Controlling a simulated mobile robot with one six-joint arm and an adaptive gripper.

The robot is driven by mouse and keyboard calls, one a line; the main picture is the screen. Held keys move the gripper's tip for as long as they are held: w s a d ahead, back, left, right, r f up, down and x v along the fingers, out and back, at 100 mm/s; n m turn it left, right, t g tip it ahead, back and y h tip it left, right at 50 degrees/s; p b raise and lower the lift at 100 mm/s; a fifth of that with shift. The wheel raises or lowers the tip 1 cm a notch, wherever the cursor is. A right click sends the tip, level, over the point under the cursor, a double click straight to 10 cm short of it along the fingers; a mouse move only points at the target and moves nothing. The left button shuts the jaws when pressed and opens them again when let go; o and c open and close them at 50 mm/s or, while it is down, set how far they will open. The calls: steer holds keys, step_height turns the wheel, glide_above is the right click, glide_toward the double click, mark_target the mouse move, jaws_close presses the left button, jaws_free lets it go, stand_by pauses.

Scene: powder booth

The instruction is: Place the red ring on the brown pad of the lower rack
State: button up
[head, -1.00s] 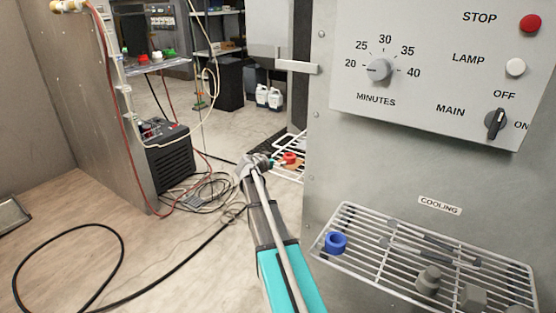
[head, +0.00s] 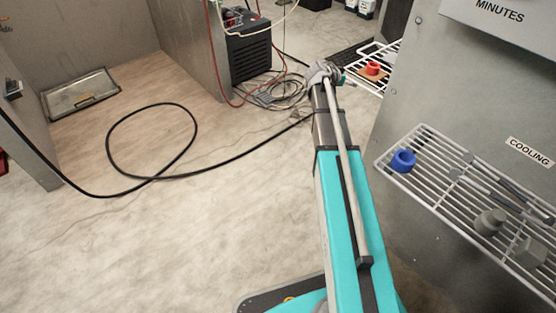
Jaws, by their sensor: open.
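The red ring (head: 373,68) sits on the brown pad (head: 386,77) of the lower rack (head: 366,83), a white wire shelf at the upper right. My arm reaches up from the bottom of the head view. My gripper (head: 342,77) is at its far end, small and partly hidden by the wrist, just left of the ring and apparently apart from it. It is open, though its fingers are hard to make out.
The COOLING rack (head: 408,177) on the grey cabinet, at the right, holds a blue ring (head: 403,160) and several grey parts. A black cable (head: 195,135) loops over the floor at left. A black unit (head: 250,52) stands at the back.

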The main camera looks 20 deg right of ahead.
steer(key=s+a+f+n+g+y, duration=0.1)
steer(key=s+a+f+n+y, duration=0.2)
steer(key=s+a, duration=0.5)
steer(key=s+a+f+n+g+y, duration=0.2)
steer(key=s+a, duration=0.5)
steer(key=a, duration=0.8)
steer(key=s+a+f+n+g+y, duration=0.1)
steer(key=s+a+f+n+y, duration=0.3)
steer(key=a, duration=0.7)
steer(key=s+n+y, duration=0.2)
steer(key=s+n, duration=0.1)
steer(key=s, duration=0.1)
steer(key=shift+s+a+f+g, duration=0.2)
steer(key=shift+s+a+g, duration=0.1)
steer(key=shift+a, duration=0.1)
